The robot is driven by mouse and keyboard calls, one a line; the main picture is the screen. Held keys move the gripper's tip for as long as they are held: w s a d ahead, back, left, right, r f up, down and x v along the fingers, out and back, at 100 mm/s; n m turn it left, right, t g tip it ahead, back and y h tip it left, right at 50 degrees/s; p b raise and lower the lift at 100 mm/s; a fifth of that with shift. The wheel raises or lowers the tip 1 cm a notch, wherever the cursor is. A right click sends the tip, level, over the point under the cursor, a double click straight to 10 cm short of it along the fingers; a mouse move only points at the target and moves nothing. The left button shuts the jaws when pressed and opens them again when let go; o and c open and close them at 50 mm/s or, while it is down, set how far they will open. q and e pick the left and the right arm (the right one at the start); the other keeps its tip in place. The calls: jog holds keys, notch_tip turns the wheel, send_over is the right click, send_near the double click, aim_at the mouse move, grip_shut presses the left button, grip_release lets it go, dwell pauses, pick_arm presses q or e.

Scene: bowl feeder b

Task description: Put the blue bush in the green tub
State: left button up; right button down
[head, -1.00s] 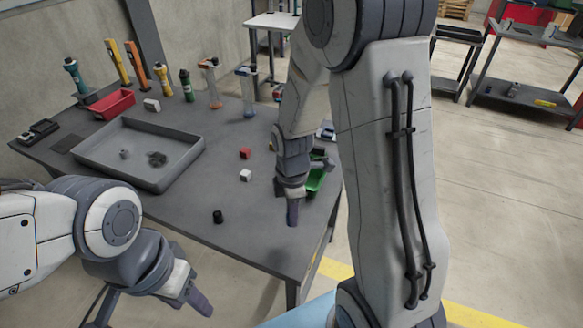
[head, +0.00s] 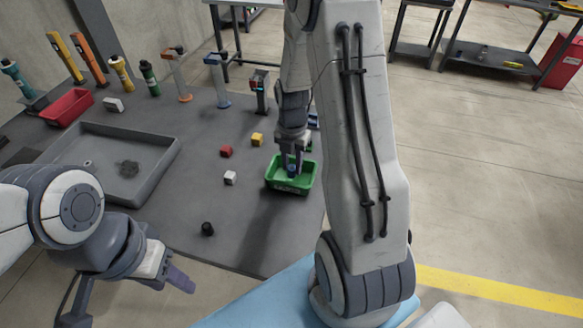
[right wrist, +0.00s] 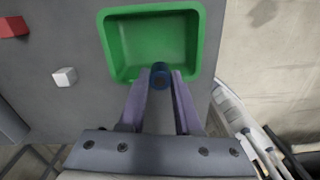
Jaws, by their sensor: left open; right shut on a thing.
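The green tub (head: 277,186) stands near the right edge of the grey table; it also shows in the right wrist view (right wrist: 115,48). My right gripper (head: 291,165) is above the tub, pointing down. It is shut on the blue bush (right wrist: 160,75), a small blue cylinder with a dark centre, which also shows in the head view (head: 292,171). In the right wrist view the bush is over the tub's near side; I cannot tell whether it touches the floor of the tub. My left gripper (head: 175,276) is open and empty, off the table's front edge.
A large grey tray (head: 158,169) and a red tub (head: 67,107) are further left. Several tools stand along the back.

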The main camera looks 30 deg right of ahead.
jog(key=shift+w+d+f, duration=0.35)
jog(key=shift+w+f, duration=0.1)
jog(key=shift+w, duration=0.15)
jog(key=shift+w+d+f, duration=0.35)
jog(key=shift+w+f, duration=0.1)
jog(key=shift+w, duration=0.15)
jog(key=shift+f+p, duration=0.45)
jog(key=shift+f, duration=1.5)
jog(key=shift+f, duration=0.1)
jog(key=c, duration=0.6)
grip_release()
